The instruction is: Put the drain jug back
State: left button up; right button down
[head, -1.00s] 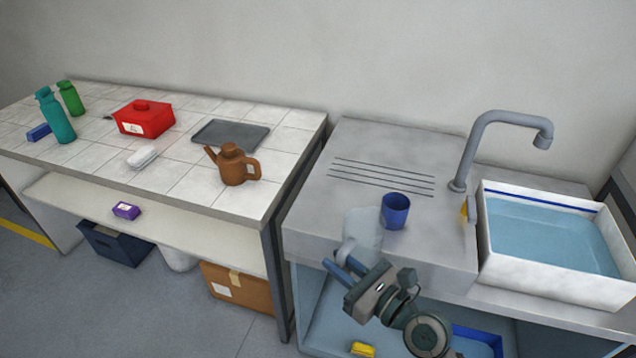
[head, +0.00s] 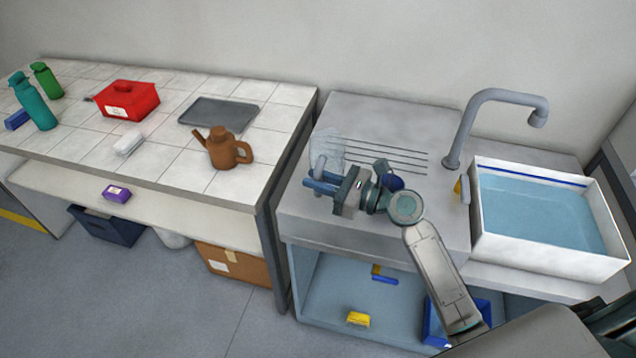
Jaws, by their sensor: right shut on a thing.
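The drain jug (head: 332,145) is a clear, pale jug with a grey handle. My right gripper (head: 320,183) is shut on it, at the handle as far as I can see. The jug is over the left part of the grey sink counter (head: 360,112), beside the dark drain grooves. I cannot tell whether its base touches the counter. The gripper fingers and wrist hide its lower part. My left gripper is not in view.
A blue cup (head: 393,182) stands on the counter, partly hidden behind my right wrist. The tap (head: 457,135) and a white basin of water (head: 550,272) are to the right. The left table holds a brown teapot (head: 222,152) and a red box (head: 125,100).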

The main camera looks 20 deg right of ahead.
jog(key=shift+w+d, duration=0.1)
jog(key=shift+w, duration=0.25)
jog(key=f, duration=0.3)
jog(key=shift+w+d+f+p, duration=0.1)
jog(key=shift+w+f+p, duration=0.05)
jog(key=shift+w+p, duration=0.2)
jog(key=shift+f, duration=0.1)
jog(key=shift+f, duration=0.1)
jog(key=c, duration=1.3)
grip_release()
jog(key=shift+c, duration=0.2)
